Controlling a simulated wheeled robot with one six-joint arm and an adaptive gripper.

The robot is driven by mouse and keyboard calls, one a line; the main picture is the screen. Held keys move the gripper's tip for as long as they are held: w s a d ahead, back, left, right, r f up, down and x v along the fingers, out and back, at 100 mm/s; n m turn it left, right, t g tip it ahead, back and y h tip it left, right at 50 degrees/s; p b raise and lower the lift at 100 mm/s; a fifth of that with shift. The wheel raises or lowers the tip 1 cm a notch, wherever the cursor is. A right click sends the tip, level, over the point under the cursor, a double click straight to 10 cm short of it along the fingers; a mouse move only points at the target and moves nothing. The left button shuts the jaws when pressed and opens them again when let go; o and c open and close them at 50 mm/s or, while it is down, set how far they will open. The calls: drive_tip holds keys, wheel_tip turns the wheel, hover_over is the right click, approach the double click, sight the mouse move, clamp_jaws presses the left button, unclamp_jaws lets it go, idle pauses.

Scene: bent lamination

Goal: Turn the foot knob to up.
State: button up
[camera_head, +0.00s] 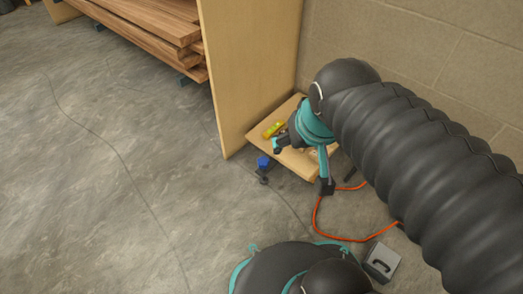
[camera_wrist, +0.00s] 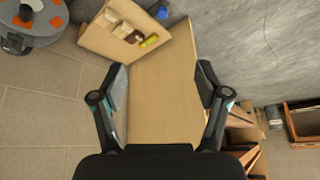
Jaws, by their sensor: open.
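A small blue knob-like part (camera_head: 263,162) sits low by the front corner of a wooden board, with a small dark piece below it on the floor. It also shows at the top of the wrist view (camera_wrist: 161,13). I cannot read its setting, and it may be the foot knob. My gripper (camera_head: 301,166) is open over the board's right side, to the right of the blue part. In the wrist view my gripper's fingers (camera_wrist: 161,78) are spread apart with nothing between them, a plywood panel (camera_wrist: 165,100) lying beyond.
The low wooden board (camera_head: 292,165) carries a yellow-green piece (camera_head: 273,129) and small blocks. A tall plywood panel (camera_head: 245,70) stands left of it, with stacked planks (camera_head: 150,25) behind. An orange cable (camera_head: 345,237) and a grey box (camera_head: 382,260) lie right. The left floor is clear.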

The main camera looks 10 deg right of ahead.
drive_tip(key=w+m+g+p, duration=0.2)
drive_tip(key=w+m+p, duration=0.15)
drive_tip(key=w, duration=0.85)
drive_tip(key=m+g+p, duration=0.3)
drive_tip(key=m+p, duration=0.4)
drive_tip(key=p, duration=0.3)
hover_over(264, 161)
wheel_tip(264, 161, down, 27)
wheel_tip(264, 161, down, 15)
drive_tip(key=shift+r, duration=0.1)
drive_tip(key=shift+c, duration=0.3)
drive_tip(key=c, duration=1.1)
